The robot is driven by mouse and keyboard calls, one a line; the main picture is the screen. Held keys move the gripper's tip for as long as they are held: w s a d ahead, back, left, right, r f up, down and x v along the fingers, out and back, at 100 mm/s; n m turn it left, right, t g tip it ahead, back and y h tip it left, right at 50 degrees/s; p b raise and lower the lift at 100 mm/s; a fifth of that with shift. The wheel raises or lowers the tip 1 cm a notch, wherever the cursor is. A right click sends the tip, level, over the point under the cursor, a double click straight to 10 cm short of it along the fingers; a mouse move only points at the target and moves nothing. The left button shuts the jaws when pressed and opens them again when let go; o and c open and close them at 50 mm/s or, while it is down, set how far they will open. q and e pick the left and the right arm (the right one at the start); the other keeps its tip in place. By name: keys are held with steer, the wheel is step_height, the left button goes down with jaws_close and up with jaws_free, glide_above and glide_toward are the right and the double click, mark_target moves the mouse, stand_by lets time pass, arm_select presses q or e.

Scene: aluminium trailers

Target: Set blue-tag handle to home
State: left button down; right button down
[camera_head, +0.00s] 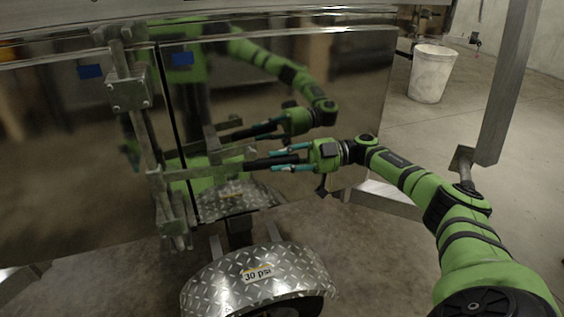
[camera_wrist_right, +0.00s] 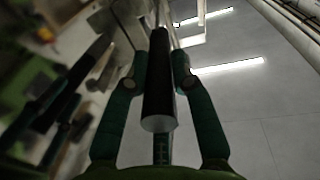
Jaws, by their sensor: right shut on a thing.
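My right gripper (camera_head: 275,158) is shut on the black grip, reaching in from the right. In the right wrist view the black grip (camera_wrist_right: 158,85) lies lengthwise between the two teal-green fingers. The fingers cover part of the grip in the head view. My left gripper is not in view.
The polished door (camera_head: 310,90) mirrors my arm and the handle. A diamond-plate fender (camera_head: 235,285) marked "30 psi" sits below the handle. A grey post (camera_head: 508,80) stands at right. A white bin (camera_head: 432,75) stands on open floor behind.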

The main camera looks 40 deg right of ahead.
steer(key=shift+f, duration=0.3)
steer(key=c, duration=1)
jaws_free()
steer(key=shift+c, duration=0.2)
steer(key=shift+w, duration=0.1)
steer(key=shift+r, duration=0.1)
steer(key=shift+d, duration=0.1)
steer(key=v, duration=0.7)
steer(key=shift+d, duration=0.15)
